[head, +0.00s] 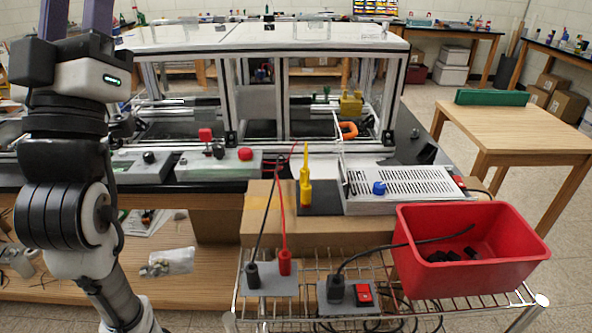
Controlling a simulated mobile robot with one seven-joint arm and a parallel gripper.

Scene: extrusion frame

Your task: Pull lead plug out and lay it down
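Two upright lead plugs, one black (252,275) and one red (285,262), stand in a grey socket plate (268,287) on the wire rack. Their black and red leads run up toward the bench. Another black plug (335,289) stands in a second grey plate (347,308), beside a red switch (363,294); its cable runs into the red bin. I cannot tell which plug the task means. My gripper (76,14) is raised at the upper left, far from the plugs. Its dark fingers stand apart with nothing visible between them, and their tips are cut off by the top edge.
A red bin (470,275) with dark pieces stands right of the plugs. Behind are a cardboard-coloured block (262,228), a yellow upright tool (305,180) and a vented metal box (415,192). A framed enclosure (230,100) spans the bench. A wooden table (530,130) stands right.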

